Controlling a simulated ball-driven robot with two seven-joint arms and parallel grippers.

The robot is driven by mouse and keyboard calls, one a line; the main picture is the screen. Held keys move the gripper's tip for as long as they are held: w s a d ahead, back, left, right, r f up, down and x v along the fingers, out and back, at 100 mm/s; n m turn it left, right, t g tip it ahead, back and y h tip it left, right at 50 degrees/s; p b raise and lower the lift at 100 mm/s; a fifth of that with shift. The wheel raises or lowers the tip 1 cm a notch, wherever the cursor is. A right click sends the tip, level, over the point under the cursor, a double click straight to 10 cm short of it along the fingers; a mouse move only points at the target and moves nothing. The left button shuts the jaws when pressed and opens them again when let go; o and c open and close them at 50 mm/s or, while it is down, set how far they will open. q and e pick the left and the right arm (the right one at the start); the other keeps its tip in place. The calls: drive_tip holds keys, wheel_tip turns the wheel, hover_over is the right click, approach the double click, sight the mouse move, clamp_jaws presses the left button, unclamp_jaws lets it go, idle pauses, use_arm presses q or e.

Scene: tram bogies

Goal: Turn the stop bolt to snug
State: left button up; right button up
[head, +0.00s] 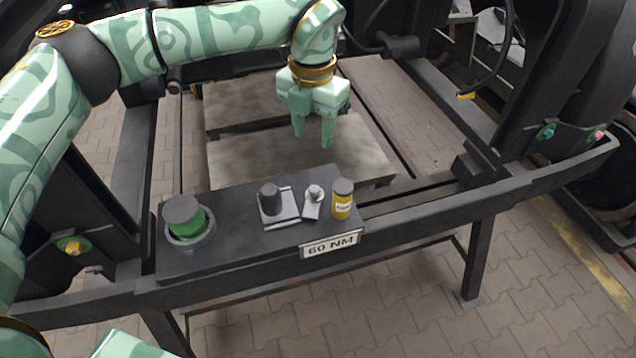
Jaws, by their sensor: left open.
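A small silver bolt (315,192), which looks like the stop bolt, stands on a small pale bracket (312,209) on the dark bench plate (235,225). A "60 NM" label (331,245) is on the front edge below it. My left gripper (313,140) hangs fingers down, behind and above the bolt in the picture. Its two fingers are apart with nothing between them, and it is clear of the bolt. My right gripper is not in view.
A yellow labelled bottle (342,200) stands close to the right of the bolt. A dark cylinder on a pale square plate (282,217) stands to its left. A green container with a grey lid (184,218) is at the far left. Dark frame uprights (540,90) rise at right.

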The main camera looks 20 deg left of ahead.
sight(314, 189)
use_arm(q)
wheel_tip(314, 189, down, 16)
drive_tip(key=b, duration=0.3)
drive_tip(key=shift+s+r, duration=0.15)
clamp_jaws()
